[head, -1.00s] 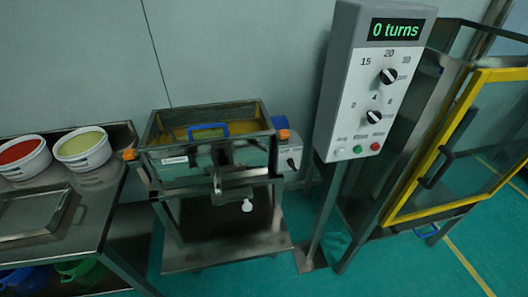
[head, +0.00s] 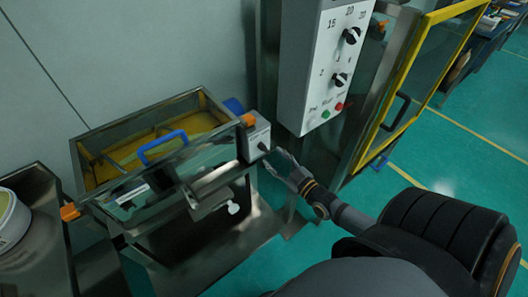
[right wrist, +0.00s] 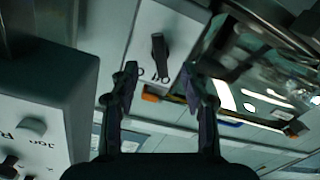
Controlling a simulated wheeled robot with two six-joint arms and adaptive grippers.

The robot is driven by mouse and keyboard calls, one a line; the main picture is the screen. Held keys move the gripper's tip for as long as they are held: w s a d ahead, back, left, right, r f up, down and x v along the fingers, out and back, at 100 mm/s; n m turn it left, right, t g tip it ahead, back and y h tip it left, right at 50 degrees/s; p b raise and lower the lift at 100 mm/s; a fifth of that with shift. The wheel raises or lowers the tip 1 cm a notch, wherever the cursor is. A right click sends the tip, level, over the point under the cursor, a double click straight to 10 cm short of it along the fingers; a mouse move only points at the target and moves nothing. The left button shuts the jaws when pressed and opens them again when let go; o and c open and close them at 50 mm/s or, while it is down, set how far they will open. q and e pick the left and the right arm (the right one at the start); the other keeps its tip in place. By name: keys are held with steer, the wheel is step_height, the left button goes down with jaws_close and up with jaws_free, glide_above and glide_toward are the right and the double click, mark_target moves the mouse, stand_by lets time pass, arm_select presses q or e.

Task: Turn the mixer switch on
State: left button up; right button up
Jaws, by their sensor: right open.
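The mixer switch is a black knob (head: 263,147) on a small light-grey box (head: 254,131) at the right end of the sieve. In the right wrist view the knob (right wrist: 159,55) points along the white face of the box (right wrist: 178,22). Its label is too small to read surely. My right gripper (head: 278,164) is open and empty just right of and in front of the box. In the right wrist view its fingertips (right wrist: 160,78) stand apart, one on each side of the knob's line, with the knob a little beyond them. My left gripper is out of view.
The sieve (head: 128,200) has a blue handle (head: 163,147) and orange clamps. A tall control panel (head: 312,70) with knobs and buttons stands close behind my right gripper; it also shows in the right wrist view (right wrist: 78,85). A yellow-framed door (head: 408,70) is further right.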

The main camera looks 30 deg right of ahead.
mark_target(267, 151)
steer(key=w+b, duration=0.1)
steer(key=w, duration=0.3)
steer(key=shift+w+a+f+b, duration=0.15)
steer(key=shift+w+a+b, duration=0.05)
steer(key=shift+w+b, duration=0.2)
steer(key=shift+w, duration=0.3)
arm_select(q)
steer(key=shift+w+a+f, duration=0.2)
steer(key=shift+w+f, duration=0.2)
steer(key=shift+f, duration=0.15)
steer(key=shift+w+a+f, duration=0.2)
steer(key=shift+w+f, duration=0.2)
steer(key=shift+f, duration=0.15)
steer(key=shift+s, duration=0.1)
arm_select(e)
steer(key=shift+c, duration=0.4)
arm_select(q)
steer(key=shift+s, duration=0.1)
arm_select(e)
jaws_close()
